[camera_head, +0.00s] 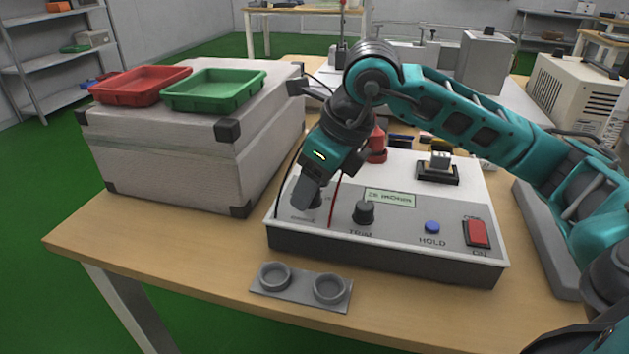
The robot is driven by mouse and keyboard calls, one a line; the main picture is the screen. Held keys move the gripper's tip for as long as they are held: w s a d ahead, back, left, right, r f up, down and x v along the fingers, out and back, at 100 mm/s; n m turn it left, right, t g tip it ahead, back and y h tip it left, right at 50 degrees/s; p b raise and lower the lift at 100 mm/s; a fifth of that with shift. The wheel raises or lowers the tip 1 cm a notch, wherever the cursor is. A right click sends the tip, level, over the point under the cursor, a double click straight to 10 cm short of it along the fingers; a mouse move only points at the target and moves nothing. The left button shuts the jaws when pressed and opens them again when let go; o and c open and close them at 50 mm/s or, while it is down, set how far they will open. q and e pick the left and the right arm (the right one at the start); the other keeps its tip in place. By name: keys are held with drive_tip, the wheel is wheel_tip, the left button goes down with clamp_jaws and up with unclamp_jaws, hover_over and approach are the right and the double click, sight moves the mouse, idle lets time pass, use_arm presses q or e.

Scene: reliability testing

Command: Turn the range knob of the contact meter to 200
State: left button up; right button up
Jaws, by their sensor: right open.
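The contact meter (395,262) is a pale box with a sloping front panel, on the wooden table. Its range knob (316,201), dark and at the panel's left end, is mostly hidden by my right gripper (306,194). The gripper points down at the knob and is open; I cannot tell whether the fingers touch it. A small greenish display (390,197) shows text that seems to read 20 mOhm. A second dark knob (363,213) sits to the right of the range knob. My left gripper is not in view.
A blue HOLD button (432,228) and a red switch (477,233) are on the panel's right. A grey plate with two round cups (302,287) lies in front. A large grey case (190,160) with red (140,86) and green (213,91) trays stands close on the left.

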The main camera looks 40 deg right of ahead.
use_arm(q)
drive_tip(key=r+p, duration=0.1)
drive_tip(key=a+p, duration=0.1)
drive_tip(key=p, duration=0.1)
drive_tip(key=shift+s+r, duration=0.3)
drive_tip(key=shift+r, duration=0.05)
use_arm(e)
drive_tip(key=v, duration=1.3)
drive_tip(key=shift+a, duration=0.1)
